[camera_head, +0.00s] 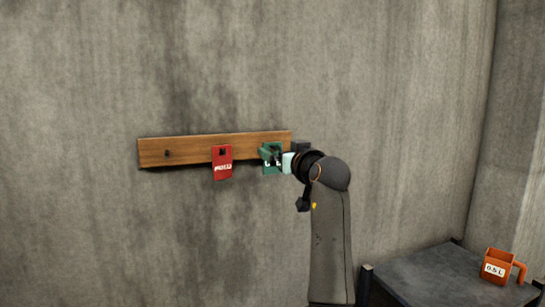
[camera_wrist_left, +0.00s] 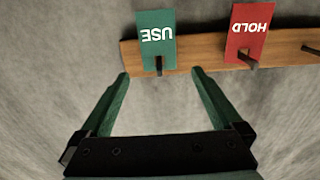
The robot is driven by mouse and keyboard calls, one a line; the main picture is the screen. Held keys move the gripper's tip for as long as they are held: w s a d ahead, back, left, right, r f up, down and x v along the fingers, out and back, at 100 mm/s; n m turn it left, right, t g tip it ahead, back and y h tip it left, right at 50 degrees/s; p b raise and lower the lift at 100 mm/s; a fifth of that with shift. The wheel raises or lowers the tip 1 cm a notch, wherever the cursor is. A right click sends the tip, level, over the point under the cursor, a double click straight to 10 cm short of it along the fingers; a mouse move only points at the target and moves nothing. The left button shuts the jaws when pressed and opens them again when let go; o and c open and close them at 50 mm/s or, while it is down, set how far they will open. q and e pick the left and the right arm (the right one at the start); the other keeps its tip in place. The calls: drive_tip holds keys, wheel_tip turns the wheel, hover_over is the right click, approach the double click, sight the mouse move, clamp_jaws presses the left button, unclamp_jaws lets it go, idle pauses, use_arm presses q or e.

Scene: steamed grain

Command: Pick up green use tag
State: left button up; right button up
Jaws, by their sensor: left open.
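The green USE tag (camera_head: 272,170) hangs on a peg at the right end of a wooden rail on the wall. In the head view my left gripper (camera_head: 275,156) is in front of it and hides part of it. In the left wrist view the green tag (camera_wrist_left: 156,36) appears upside down, with its peg showing at its lower edge. My left gripper (camera_wrist_left: 160,73) is open there, its two green fingers spread to either side of the peg, tips just short of the tag in the picture. Nothing is between the fingers' pads. My right gripper is not in view.
A red HOLD tag (camera_head: 222,163) hangs left of the green one on the wooden rail (camera_head: 190,149); an empty peg (camera_head: 167,153) is farther left. The wall around is bare.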

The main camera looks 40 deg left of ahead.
sight(278, 149)
use_arm(q)
drive_tip(key=p+x, duration=0.1)
drive_tip(key=x, duration=0.3)
drive_tip(key=shift+w+a+r+p, duration=0.15)
drive_tip(key=shift+a+p, duration=0.1)
drive_tip(key=shift+p, duration=0.15)
drive_tip(key=shift+w+a, duration=0.15)
drive_tip(key=shift+a, duration=0.05)
drive_tip(key=shift+c, duration=0.2)
drive_tip(key=c, duration=1.4)
